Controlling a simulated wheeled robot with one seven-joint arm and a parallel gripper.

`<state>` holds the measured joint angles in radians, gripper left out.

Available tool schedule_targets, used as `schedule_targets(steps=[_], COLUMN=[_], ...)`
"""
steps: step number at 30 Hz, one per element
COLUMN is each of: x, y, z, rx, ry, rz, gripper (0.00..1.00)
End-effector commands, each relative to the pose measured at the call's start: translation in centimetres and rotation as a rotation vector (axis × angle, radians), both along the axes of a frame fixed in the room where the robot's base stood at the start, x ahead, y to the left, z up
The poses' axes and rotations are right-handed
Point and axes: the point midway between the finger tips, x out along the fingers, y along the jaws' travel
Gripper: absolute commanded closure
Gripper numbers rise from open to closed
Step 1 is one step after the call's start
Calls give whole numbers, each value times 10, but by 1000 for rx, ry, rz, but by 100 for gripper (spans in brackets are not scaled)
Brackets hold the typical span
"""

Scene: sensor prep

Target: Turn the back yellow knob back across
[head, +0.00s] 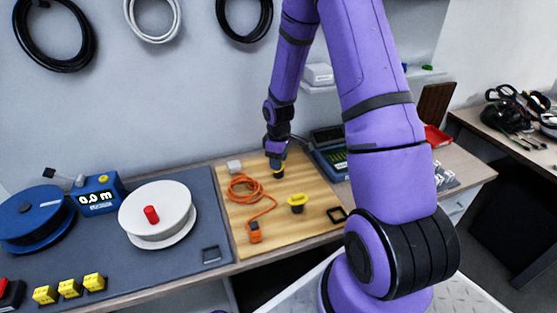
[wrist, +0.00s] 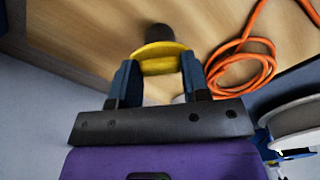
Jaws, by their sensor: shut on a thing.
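The back yellow knob (wrist: 158,52) sits between my gripper's two blue-grey fingers in the wrist view, with a black part (wrist: 157,33) beyond it. My gripper (wrist: 159,66) is shut on the yellow knob. In the head view my gripper (head: 277,157) points down at the back of the wooden board, and the dark body of the back knob (head: 278,171) shows just under it, its yellow mostly hidden. A second yellow knob (head: 297,199) with a dark base stands nearer the front of the board, apart from my gripper.
An orange cable (head: 243,188) lies coiled on the wooden board (head: 270,228), left of my gripper. A small grey block (head: 234,167) is at the back. A dark device with a screen (head: 328,140) stands close on the right. A white reel (head: 158,208) is farther left.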

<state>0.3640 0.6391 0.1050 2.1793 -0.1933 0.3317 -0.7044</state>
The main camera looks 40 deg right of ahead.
Motion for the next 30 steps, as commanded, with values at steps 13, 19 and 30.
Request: schedule_targets(steps=[13,19,30], x=[0,0,0], y=[0,0,0], z=[0,0,0], rx=[-1,-1,1], ry=[-1,-1,-1], rz=[-422,-599,-828], gripper=[81,81,81])
